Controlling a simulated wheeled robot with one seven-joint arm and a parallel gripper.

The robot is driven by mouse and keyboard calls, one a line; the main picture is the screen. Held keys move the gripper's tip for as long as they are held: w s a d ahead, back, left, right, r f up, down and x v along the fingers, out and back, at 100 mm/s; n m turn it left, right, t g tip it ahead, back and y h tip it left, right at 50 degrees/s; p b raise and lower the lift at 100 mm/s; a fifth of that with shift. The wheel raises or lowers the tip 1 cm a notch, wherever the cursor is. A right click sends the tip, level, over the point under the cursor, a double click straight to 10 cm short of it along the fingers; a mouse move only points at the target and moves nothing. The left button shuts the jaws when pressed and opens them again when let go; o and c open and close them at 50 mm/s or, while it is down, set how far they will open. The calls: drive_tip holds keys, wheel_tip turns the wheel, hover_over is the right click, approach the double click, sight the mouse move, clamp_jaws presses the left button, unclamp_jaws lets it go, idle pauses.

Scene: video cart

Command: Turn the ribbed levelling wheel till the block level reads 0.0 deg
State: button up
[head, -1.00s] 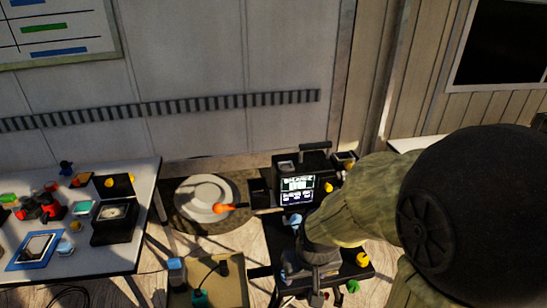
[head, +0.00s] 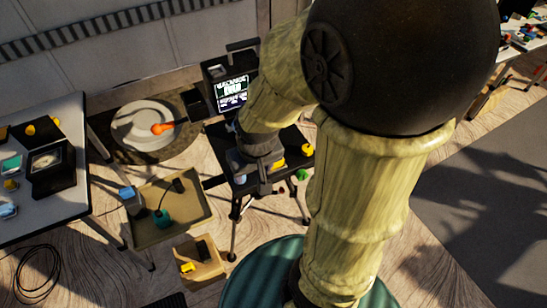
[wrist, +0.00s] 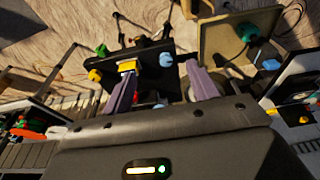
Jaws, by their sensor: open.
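The black device with a lit screen (head: 232,92) stands on the black cart top (head: 290,138) in the head view; its digits are too small to read. I cannot make out for sure which part is the ribbed levelling wheel; several coloured knobs sit around the cart top, including a yellow one (head: 307,150) and a green one (head: 302,175). My gripper (head: 262,188) is over the near side of the cart, partly hidden by my arm. In the wrist view my gripper (wrist: 160,70) is open, its two fingers apart, with a blue knob (wrist: 166,60) beyond the tips. I cannot tell if anything touches.
A tan tray (head: 160,215) and a small open box (head: 200,265) are left and in front. A table with devices (head: 40,200) is at the left. A grey mat (head: 460,200) lies clear at right.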

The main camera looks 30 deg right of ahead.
drive_tip(key=w+f+m+g+p, duration=0.2)
drive_tip(key=w+f+p, duration=0.1)
drive_tip(key=w+p, duration=1)
drive_tip(key=shift+w+g, duration=0.3)
drive_tip(key=shift+w, duration=0.35)
drive_tip(key=shift+f, duration=0.1)
wheel_tip(320, 180, down, 17)
drive_tip(key=p, duration=0.3)
drive_tip(key=shift+f, duration=0.1)
